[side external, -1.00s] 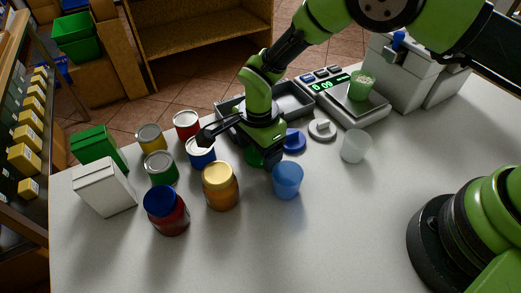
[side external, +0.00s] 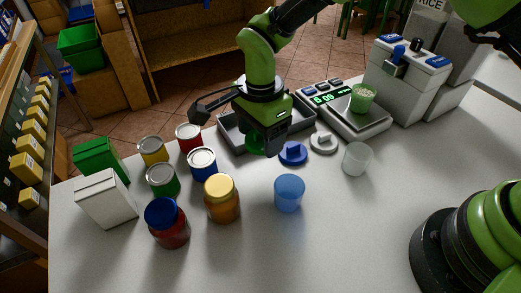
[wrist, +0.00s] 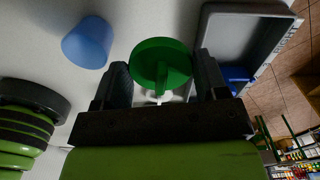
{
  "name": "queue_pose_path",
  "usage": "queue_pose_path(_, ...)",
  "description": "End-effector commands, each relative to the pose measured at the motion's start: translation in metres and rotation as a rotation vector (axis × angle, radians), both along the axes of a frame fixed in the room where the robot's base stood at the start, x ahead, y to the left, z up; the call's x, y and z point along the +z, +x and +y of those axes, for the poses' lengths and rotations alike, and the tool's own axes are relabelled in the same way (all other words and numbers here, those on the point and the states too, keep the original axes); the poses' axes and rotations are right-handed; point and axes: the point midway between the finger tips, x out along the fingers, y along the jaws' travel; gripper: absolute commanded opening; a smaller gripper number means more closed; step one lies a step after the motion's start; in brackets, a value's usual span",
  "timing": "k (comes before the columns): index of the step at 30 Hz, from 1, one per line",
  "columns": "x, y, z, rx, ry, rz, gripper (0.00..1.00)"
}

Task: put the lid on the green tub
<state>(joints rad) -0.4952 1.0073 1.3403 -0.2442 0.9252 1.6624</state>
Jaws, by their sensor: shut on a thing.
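My gripper (side external: 264,146) is shut on the green lid (side external: 254,142), left of the scale and apart from the tub. In the side view the fingers partly hide the lid.
A blue lid (side external: 293,153) and a white lid (side external: 323,142) lie on the table. A blue cup (side external: 289,193) and a clear cup (side external: 356,159) stand nearby. A grey tray (side external: 232,140) is behind my gripper. Several cans and jars stand left.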

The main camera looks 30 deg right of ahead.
Motion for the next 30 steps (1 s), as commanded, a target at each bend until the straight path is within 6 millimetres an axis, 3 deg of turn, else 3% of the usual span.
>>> queue_pose_path(4, 0.021, 0.004, -0.007, -0.016, 0.000, -0.002, 0.45)
queue_pose_path(8, 0.033, 0.017, -0.040, -0.083, 0.000, -0.002, 0.45)
queue_pose_path(14, 0.052, 0.035, -0.132, -0.257, 0.000, -0.002, 0.45)
queue_pose_path(18, 0.064, 0.034, -0.195, -0.375, 0.000, -0.001, 0.45)
queue_pose_path(21, 0.071, 0.028, -0.230, -0.443, 0.000, 0.000, 0.45)
queue_pose_path(25, 0.077, 0.020, -0.259, -0.499, 0.000, 0.000, 0.45)
queue_pose_path(30, 0.078, 0.016, -0.273, -0.525, 0.000, 0.001, 0.45)
